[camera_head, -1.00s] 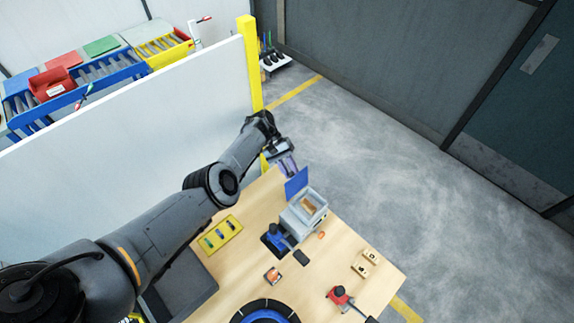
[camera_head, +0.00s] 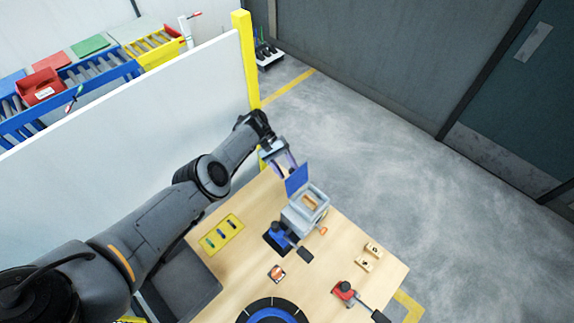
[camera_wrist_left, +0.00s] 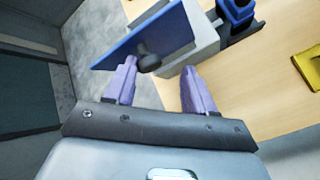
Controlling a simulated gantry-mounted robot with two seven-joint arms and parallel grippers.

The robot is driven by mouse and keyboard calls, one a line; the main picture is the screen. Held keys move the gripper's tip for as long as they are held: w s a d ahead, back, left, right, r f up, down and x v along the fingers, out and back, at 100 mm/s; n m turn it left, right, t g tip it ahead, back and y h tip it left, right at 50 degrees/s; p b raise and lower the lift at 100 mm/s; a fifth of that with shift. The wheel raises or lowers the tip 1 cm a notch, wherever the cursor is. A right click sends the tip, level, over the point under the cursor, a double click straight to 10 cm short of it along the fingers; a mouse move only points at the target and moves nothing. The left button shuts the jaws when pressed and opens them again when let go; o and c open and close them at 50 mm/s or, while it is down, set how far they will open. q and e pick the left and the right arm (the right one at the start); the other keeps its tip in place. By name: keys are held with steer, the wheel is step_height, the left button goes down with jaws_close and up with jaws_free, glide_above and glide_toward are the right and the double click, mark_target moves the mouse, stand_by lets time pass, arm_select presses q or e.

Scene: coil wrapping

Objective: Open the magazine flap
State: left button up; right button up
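The magazine (camera_head: 306,214) is a grey box at the far corner of the table, with tan contents showing in its open top. Its blue flap (camera_head: 297,179) stands raised at the box's far left side. The flap also shows in the left wrist view (camera_wrist_left: 115,50), with a black knob (camera_wrist_left: 148,60) on its face. My left gripper (camera_head: 288,168) is beside the flap. In the left wrist view its two purple fingers (camera_wrist_left: 160,75) are apart, with the knob near the gap between their tips; contact cannot be told. My right gripper is not in view.
A blue-and-black fixture (camera_head: 279,236) stands by the magazine. A yellow tray (camera_head: 221,235), a red-topped tool (camera_head: 345,290), wooden blocks (camera_head: 368,257) and a blue-rimmed round fixture (camera_head: 270,314) are on the table. A white partition (camera_head: 130,110) runs along the left.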

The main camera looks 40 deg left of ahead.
arm_select(q)
steer(key=shift+d, duration=0.25)
steer(key=v, duration=0.7)
steer(key=shift+a+r+b, duration=0.15)
steer(key=shift+a+b, duration=0.15)
steer(key=shift+b, duration=0.1)
steer(key=shift+w, duration=0.1)
